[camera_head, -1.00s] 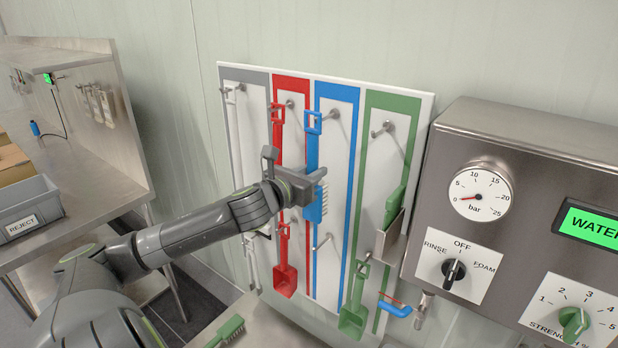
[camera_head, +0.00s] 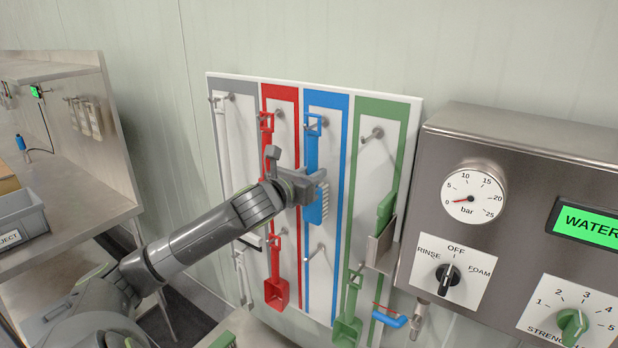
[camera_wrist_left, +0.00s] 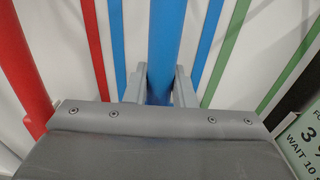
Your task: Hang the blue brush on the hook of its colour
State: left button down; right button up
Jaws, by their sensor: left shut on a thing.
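The blue brush (camera_head: 315,208) is upright in front of the tool board, bristles facing right, with its square hanging loop (camera_head: 313,125) at the top. My left gripper (camera_head: 308,187) is shut on its handle just above the brush head. The blue handle (camera_wrist_left: 166,45) stands between the two fingers in the left wrist view. The blue-framed panel (camera_head: 328,99) has an upper hook (camera_head: 322,122) beside and partly behind the loop. I cannot tell whether the loop is around the hook. My right gripper is not in view.
A red shovel (camera_head: 277,290) hangs left, a green scoop (camera_head: 347,328) right. The green panel has a bare upper hook (camera_head: 376,132) and a metal holder (camera_head: 382,250) with a green tool. A steel control box (camera_head: 520,150) stands right of the board.

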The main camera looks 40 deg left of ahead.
pick_arm(q)
jog(key=shift+f+b, duration=0.5)
jog(key=shift+f, duration=0.35)
dwell(0.5)
jog(key=c, duration=1.1)
grip_release()
jog(key=shift+c, duration=0.2)
jog(key=shift+s, duration=0.1)
